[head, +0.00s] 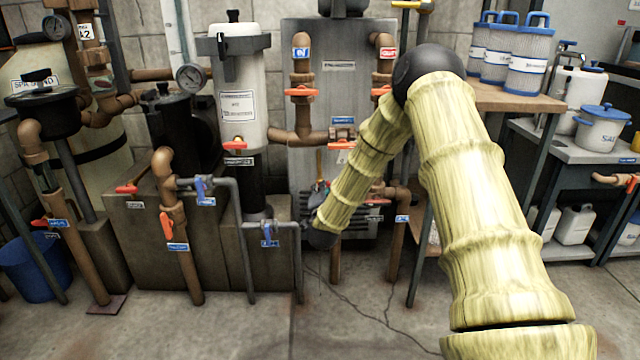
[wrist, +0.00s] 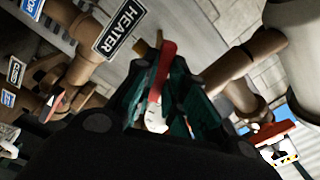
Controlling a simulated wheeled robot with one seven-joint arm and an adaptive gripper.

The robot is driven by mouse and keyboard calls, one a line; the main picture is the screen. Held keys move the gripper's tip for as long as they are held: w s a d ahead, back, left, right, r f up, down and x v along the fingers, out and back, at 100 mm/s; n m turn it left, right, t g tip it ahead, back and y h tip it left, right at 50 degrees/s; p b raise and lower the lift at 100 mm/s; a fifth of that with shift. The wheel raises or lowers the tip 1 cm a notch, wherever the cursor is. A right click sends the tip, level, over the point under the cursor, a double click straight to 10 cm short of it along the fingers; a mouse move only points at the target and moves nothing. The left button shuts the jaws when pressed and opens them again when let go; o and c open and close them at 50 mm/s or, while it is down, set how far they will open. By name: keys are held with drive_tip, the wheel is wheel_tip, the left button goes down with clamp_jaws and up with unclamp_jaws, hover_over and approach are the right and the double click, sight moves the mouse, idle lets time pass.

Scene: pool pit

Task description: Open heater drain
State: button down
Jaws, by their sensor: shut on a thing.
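In the wrist view, a red valve handle (wrist: 162,70) stands between the two dark teal fingers of my gripper (wrist: 165,95). The fingers are shut on it. A black label reading HEATER (wrist: 118,32) is on the pipework just left of the handle. The valve body under the handle is mostly hidden by the fingers. In the head view, my forearm reaches down to the front of the large grey heater cabinet (head: 300,70). My gripper shows there only as a small dark shape (head: 318,192), and the held handle cannot be made out.
Brown pipes with red handles (head: 302,92) run in front of the cabinet. Grey pipes with blue handles (head: 268,236) stand left of my wrist. A wooden table (head: 500,97) with blue-topped filters is on the right. The cracked concrete floor in front is clear.

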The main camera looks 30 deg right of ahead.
drive_tip(key=shift+s+f+n+p, duration=0.1)
drive_tip(key=shift+n+p, duration=1.8)
drive_tip(key=shift+n, duration=1.45)
drive_tip(key=shift+f+n+p, duration=0.1)
drive_tip(key=shift+n+p, duration=1.75)
drive_tip(key=shift+n, duration=1.5)
drive_tip(key=c, duration=1.4)
unclamp_jaws()
drive_tip(key=shift+r, duration=0.15)
drive_tip(key=shift+o, duration=0.2)
drive_tip(key=p+v, duration=0.2)
drive_tip(key=v, duration=0.5)
